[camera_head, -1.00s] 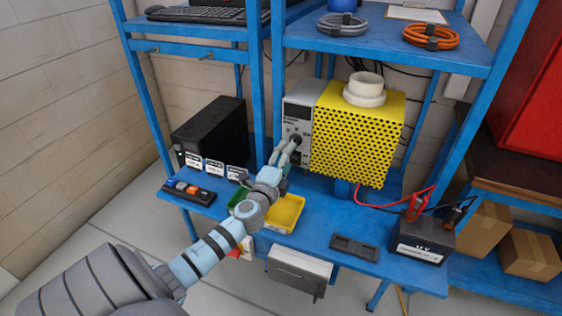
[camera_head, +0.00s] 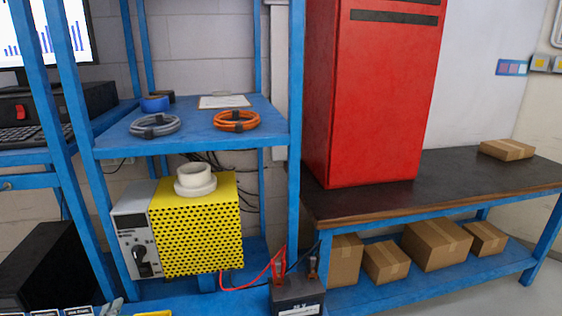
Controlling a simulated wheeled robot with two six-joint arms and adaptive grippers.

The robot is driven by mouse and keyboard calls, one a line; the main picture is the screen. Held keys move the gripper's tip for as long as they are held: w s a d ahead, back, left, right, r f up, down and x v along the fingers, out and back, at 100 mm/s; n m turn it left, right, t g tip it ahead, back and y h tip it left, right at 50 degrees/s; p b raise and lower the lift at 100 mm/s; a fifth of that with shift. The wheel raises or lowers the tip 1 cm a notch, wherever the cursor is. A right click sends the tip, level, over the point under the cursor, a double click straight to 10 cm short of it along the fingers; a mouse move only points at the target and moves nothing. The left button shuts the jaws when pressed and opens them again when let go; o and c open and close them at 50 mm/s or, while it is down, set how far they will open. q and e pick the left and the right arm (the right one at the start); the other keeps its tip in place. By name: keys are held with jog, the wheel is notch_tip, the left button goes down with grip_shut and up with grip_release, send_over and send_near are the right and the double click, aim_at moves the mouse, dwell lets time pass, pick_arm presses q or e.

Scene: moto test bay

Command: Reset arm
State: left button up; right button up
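Only a small light blue-grey tip, which looks like the end of my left gripper (camera_head: 113,307), shows at the bottom edge of the head view. The rest of that arm is below the frame, and I cannot tell whether the gripper is open or shut. The tip is low and left of the yellow perforated machine (camera_head: 205,230), below its grey control panel (camera_head: 135,240) with a black knob (camera_head: 142,262). The tip looks apart from the knob. My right gripper is not in view.
A blue rack shelf (camera_head: 190,140) holds a grey cable coil (camera_head: 155,125) and an orange one (camera_head: 236,120). A dark battery (camera_head: 298,295) with red clamp leads stands at the bottom. A red cabinet (camera_head: 370,100) stands on the workbench (camera_head: 450,187); cardboard boxes (camera_head: 435,245) sit below.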

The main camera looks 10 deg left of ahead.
pick_arm(q)
jog(key=s+d+f+n+g+h, duration=0.4)
jog(key=s+d+f+g, duration=0.15)
jog(key=s+d, duration=0.5)
jog(key=s+d+f+n+g+h, duration=0.3)
jog(key=s+d+f+n+g, duration=0.25)
jog(key=s, duration=0.75)
notch_tip(320, 180, down, 20)
jog(key=m, duration=0.1)
jog(key=s+a+f+g, duration=0.1)
jog(key=s+f+g, duration=0.1)
jog(key=s+f, duration=1)
jog(key=s, duration=0.3)
jog(key=shift+a+f, duration=0.2)
jog(key=shift+f, duration=0.05)
